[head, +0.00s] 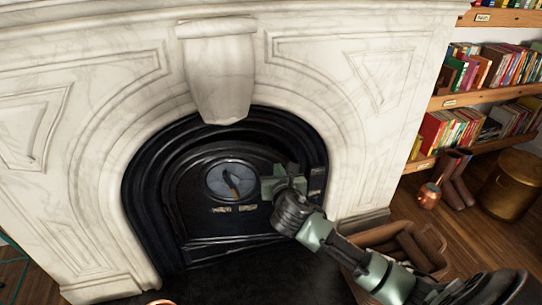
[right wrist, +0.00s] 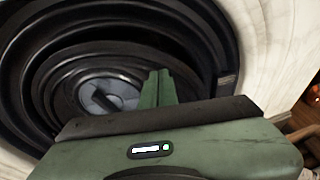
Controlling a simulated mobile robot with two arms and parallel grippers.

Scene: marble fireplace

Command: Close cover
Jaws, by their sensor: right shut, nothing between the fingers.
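The cover (head: 195,205) is a black arched panel inside the fireplace opening, with a round grey dial (head: 222,182) and a dark knob on it. A dark recess shows above its top edge; I cannot tell whether it sits flush in the frame. The cover's grey dial also shows in the right wrist view (right wrist: 122,96). My right gripper (head: 287,172) is shut and empty, in front of the cover's right edge in the head view. Its closed green fingers (right wrist: 157,88) point toward the opening; contact with the cover cannot be told. My left gripper is not in view.
The white marble surround (head: 365,80) frames the opening. A log basket (head: 405,245) stands on the floor at the right, below my right arm. A copper jug (head: 428,195), brown boots, a brass bin (head: 512,182) and bookshelves (head: 490,95) are further right.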

